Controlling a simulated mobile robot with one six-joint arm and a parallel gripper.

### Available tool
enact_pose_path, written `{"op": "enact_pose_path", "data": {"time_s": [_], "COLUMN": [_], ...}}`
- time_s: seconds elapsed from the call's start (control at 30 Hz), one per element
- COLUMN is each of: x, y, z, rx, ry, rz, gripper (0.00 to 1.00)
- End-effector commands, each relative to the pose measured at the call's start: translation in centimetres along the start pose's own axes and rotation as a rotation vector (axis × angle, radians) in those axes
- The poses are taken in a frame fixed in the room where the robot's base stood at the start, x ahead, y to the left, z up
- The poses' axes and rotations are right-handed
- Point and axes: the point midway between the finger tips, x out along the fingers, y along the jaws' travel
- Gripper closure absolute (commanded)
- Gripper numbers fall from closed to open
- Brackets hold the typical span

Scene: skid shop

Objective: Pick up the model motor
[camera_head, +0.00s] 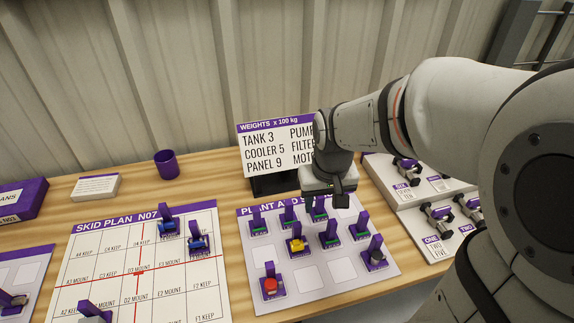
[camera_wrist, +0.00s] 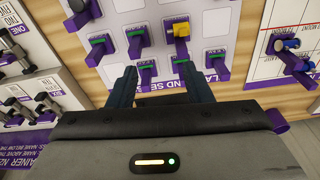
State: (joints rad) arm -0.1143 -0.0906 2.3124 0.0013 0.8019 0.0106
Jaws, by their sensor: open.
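Several small models with purple upright tags stand on a white board (camera_head: 315,279) with a purple header. They include green ones (camera_head: 258,228), a yellow one (camera_head: 297,246), a red one (camera_head: 270,286) and a grey one (camera_head: 376,254). I cannot tell by looks which is the motor. My gripper (camera_head: 338,198) hangs over the back right part of the board and hides some of it. In the wrist view my gripper (camera_wrist: 160,88) is open and empty; two green models (camera_wrist: 147,69) (camera_wrist: 178,67) show between and beyond its fingers. The yellow model (camera_wrist: 181,29) is farther off.
A skid plan board (camera_head: 130,250) with blue models (camera_head: 198,243) lies left. A weights sign (camera_head: 265,150), partly hidden by my arm, stands behind the models. A stepped white rack (camera_head: 400,205) is right. A purple cup (camera_head: 166,163) stands at the back left.

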Motion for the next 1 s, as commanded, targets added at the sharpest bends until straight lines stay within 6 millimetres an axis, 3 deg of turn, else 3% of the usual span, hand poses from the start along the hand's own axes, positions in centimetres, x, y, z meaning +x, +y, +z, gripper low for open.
{"op": "enact_pose_path", "data": {"time_s": [0.03,0.2,0.4,1.0], "x": [1.6,5.9,8.8,15.7], "y": [-0.8,-3.1,-4.6,-4.2], "z": [-1.2,-4.0,-5.4,-3.7], "rx": [-0.020,-0.063,-0.089,-0.095], "ry": [-0.029,-0.083,-0.114,-0.122], "rz": [-0.002,-0.004,-0.003,-0.003], "gripper": [0.55,0.55,0.55,0.55]}}
